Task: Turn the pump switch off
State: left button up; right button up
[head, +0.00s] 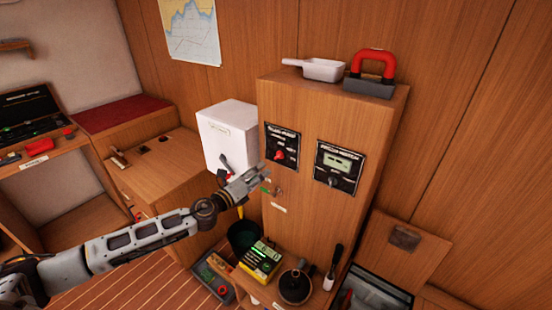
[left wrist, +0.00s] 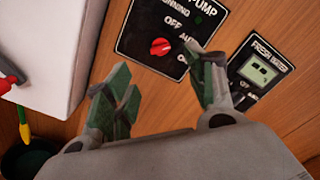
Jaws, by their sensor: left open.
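The pump switch is a red knob (head: 280,155) on a black panel (head: 283,139) on the front of the wooden cabinet. In the left wrist view the red knob (left wrist: 160,46) sits beside the labels OFF, AUTO and ON, and the panel shows the word PUMP. I cannot tell which label the knob points at. My left gripper (head: 257,180) is open and empty, below and to the left of the knob and apart from it. Its two spread fingers (left wrist: 163,92) show in the left wrist view, with the knob beyond them. My right gripper is not in view.
A second panel with a display (head: 339,165) is to the right. A white box (head: 228,138) stands left of the cabinet. A white scoop (head: 318,69) and a red-handled tool (head: 372,72) lie on top. A yellow device (head: 260,260) and a plunger-like thing (head: 296,287) stand below.

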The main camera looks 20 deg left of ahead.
aim_at(277, 158)
pick_arm(q)
jog(key=p+x, duration=0.1)
jog(key=x, duration=0.6)
jog(key=shift+w+d+p, duration=0.15)
jog(key=shift+w+p, duration=0.15)
jog(key=shift+w, duration=0.05)
jog(key=shift+x, duration=1.05)
jog(key=shift+w+d, duration=0.15)
jog(key=shift+w, duration=0.35)
jog(key=shift+w+d, duration=0.1)
jog(key=shift+w, duration=0.1)
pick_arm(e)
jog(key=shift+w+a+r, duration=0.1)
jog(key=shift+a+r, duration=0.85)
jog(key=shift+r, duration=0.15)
